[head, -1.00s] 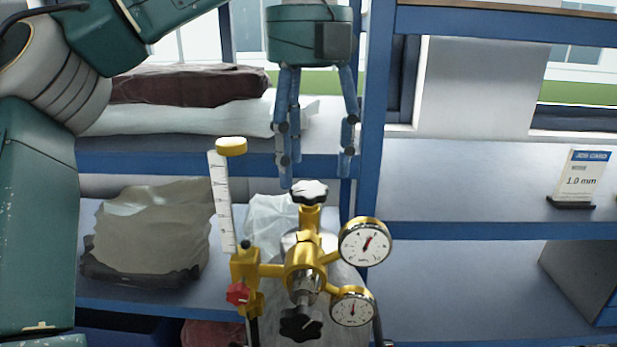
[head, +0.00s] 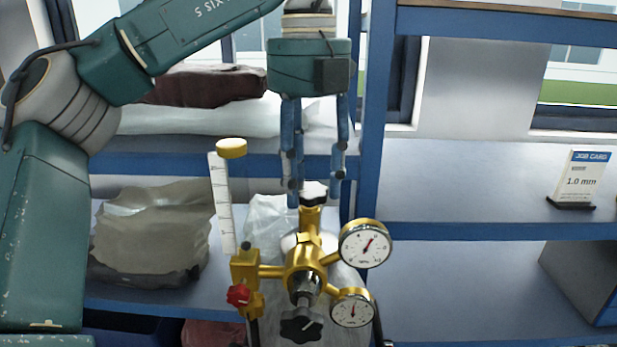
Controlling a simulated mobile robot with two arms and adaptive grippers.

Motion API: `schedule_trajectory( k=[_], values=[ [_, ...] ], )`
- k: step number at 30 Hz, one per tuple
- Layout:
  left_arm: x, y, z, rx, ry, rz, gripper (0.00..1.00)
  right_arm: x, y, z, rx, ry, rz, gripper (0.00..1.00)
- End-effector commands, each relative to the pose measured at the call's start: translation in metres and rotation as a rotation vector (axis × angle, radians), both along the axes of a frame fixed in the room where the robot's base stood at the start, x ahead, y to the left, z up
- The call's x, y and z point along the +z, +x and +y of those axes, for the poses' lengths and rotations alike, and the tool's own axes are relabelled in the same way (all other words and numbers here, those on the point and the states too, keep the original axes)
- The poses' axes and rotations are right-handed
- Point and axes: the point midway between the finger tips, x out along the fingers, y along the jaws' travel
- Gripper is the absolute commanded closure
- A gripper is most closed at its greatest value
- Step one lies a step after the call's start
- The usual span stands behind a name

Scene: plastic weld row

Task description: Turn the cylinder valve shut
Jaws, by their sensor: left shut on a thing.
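The cylinder valve's handwheel (head: 314,190), black and white, sits on top of the brass valve and regulator body (head: 304,252). My left gripper (head: 314,196) points straight down from above, its blue fingers shut around the handwheel and partly hiding it. Two round gauges, an upper one (head: 365,243) and a lower one (head: 352,308), stick out to the right of the body. A black knob (head: 301,327) faces the front below. The cylinder itself is mostly hidden behind the regulator. My right gripper is not in view.
A flow tube (head: 225,202) with a yellow cap stands left of the valve, with a red knob (head: 238,296) below it. A blue shelf post (head: 374,120) rises close behind. A job card (head: 582,178) stands on the right shelf, which has free room.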

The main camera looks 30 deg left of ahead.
Motion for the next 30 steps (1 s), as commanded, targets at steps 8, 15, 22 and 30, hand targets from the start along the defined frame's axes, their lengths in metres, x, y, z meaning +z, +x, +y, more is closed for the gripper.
schedule_trajectory(
  k=[8,15,22,30],
  values=[
    [-0.0022,-0.0018,-0.0004,-0.022,0.003,0.010,0.83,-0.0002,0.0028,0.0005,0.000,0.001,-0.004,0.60],
    [-0.0027,-0.0024,0.0001,-0.124,0.002,0.011,0.83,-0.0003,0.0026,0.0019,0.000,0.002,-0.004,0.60],
    [-0.0033,-0.0027,0.0011,-0.313,0.003,0.013,0.83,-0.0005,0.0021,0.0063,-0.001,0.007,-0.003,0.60],
    [-0.0038,-0.0029,0.0026,-0.570,0.002,0.015,0.83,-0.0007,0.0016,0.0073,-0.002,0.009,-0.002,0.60]
  ],
)
